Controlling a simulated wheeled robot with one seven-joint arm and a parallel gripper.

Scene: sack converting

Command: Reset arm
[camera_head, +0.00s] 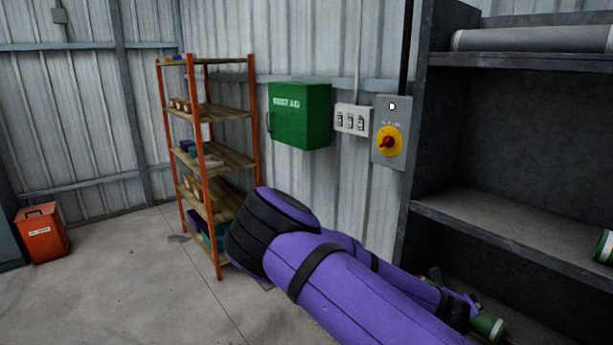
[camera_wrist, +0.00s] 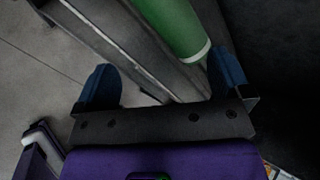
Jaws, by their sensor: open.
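My purple arm reaches down to the right in the head view, to the lower part of the dark shelf unit (camera_head: 480,225). My gripper (camera_head: 462,306) is small and partly hidden there by my arm. In the wrist view my gripper (camera_wrist: 163,82) is open, its two blue fingers wide apart. A green cylinder with a white rim (camera_wrist: 178,22) lies ahead of the fingers, closer to the right one. I cannot tell whether it touches that finger. A green and white cylinder (camera_head: 487,326) also shows beside the gripper in the head view.
Another green and white cylinder (camera_head: 604,247) lies on the middle shelf, and a grey roll (camera_head: 530,39) lies on the upper one. An orange rack (camera_head: 205,160), a green first aid box (camera_head: 300,115) and a red switch (camera_head: 388,142) line the wall. Open floor (camera_head: 110,280) is at left.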

